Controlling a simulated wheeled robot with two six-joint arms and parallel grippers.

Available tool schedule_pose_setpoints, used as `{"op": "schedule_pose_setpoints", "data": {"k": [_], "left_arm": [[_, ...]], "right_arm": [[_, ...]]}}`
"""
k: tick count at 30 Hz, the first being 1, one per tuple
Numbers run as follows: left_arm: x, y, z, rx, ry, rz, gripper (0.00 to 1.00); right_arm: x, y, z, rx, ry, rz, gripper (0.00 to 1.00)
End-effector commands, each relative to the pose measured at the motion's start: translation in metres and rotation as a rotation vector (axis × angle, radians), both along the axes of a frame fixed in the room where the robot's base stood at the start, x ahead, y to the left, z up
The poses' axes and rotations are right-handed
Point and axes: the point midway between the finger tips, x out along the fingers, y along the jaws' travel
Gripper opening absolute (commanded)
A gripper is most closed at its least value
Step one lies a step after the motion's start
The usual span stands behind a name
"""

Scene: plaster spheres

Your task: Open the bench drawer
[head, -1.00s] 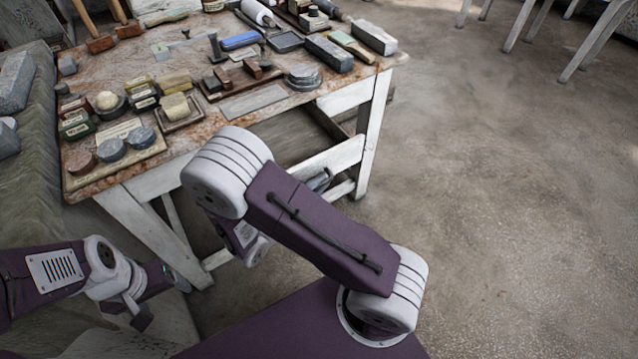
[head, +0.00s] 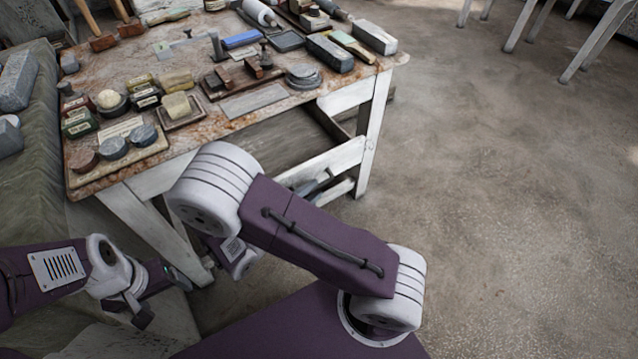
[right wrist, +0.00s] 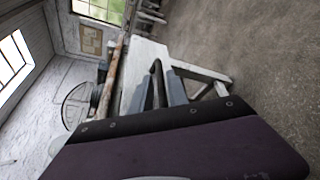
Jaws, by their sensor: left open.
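The bench (head: 235,110) stands at upper left in the head view. Its white drawer front (head: 335,160) stands out from the tabletop edge, and the grey drawer inside (head: 285,140) shows behind it, so the drawer is partly open. My right gripper (head: 317,186) is at the outer face of the drawer front, mostly hidden by my right arm. In the right wrist view its blue-grey fingers (right wrist: 158,92) lie on either side of a dark handle (right wrist: 157,72); whether they press on it is unclear. My left gripper (head: 163,300) is open and empty at lower left, apart from the bench.
Stamps, jars, blocks and tools crowd the benchtop, including a stack of grey discs (head: 303,76) near the front edge. A cloth-covered surface (head: 35,200) lies left of the bench. The floor (head: 510,200) on the right is clear. White stool legs (head: 590,45) stand at the far right.

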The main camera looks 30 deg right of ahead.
Motion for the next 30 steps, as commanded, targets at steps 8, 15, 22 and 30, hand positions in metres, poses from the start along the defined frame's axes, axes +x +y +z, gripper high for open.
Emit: {"op": "schedule_pose_setpoints", "data": {"k": [8, 15, 22, 30], "left_arm": [[0.000, 0.000, 0.010, 0.000, 0.000, 0.000, 0.76], [0.000, 0.000, 0.009, 0.000, 0.000, 0.000, 0.76], [0.000, 0.000, 0.009, 0.000, 0.000, 0.000, 0.76], [0.000, 0.000, 0.010, 0.000, 0.000, 0.000, 0.76]], "right_arm": [[-0.019, 0.044, 0.011, 0.001, 0.000, 0.002, 0.20], [-0.022, 0.048, 0.012, 0.000, 0.000, -0.001, 0.20], [-0.022, 0.048, 0.012, 0.000, 0.000, -0.001, 0.20], [-0.015, 0.018, 0.024, 0.047, -0.038, -0.129, 0.20]]}}
